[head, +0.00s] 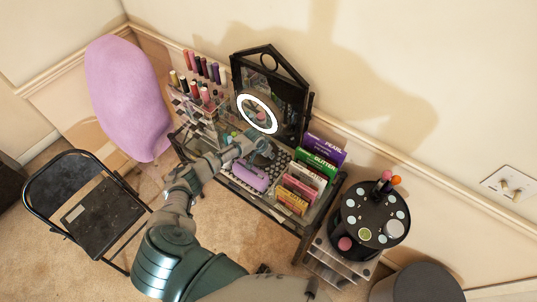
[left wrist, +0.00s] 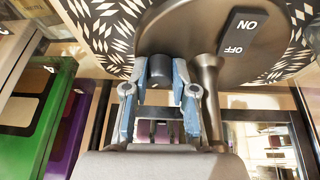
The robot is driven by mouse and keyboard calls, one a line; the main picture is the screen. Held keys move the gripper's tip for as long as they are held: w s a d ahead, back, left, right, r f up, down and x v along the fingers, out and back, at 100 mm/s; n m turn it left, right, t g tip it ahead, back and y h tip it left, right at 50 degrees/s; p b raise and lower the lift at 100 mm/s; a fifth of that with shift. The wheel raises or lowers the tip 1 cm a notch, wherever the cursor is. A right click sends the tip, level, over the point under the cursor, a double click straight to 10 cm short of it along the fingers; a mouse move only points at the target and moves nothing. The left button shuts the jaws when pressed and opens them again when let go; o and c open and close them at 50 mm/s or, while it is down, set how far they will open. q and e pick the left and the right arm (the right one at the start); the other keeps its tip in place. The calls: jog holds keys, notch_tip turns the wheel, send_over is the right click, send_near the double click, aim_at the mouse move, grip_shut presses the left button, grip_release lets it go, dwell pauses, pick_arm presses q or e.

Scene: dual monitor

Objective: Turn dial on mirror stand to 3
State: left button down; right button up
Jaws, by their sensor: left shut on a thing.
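The ring-light mirror (head: 243,101) stands at the back of the vanity table in the head view. In the left wrist view its round metal base (left wrist: 195,40) fills the top, with a dark ON/OFF switch (left wrist: 240,35) and a metal stem. The dial, a small dark knob (left wrist: 159,70), sits on this base. My left gripper (left wrist: 161,85) is shut on the dial, one finger on each side. In the head view the left gripper (head: 245,144) is just below the ring. No dial numbers can be read. My right gripper is not in view.
A purple case (head: 250,176) lies on the patterned table top. Colourful palettes (head: 305,180) stand right of it, and a nail-polish rack (head: 200,100) stands left. A round black organizer (head: 372,215) is further right. A pink chair (head: 125,95) and black folding chair (head: 85,205) are left.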

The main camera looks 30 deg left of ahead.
pick_arm(q)
jog(key=shift+a, duration=0.15)
dwell(0.3)
jog(key=c, duration=0.9)
grip_release()
jog(key=shift+c, duration=0.2)
jog(key=v, duration=1.2)
jog(key=shift+w, duration=0.1)
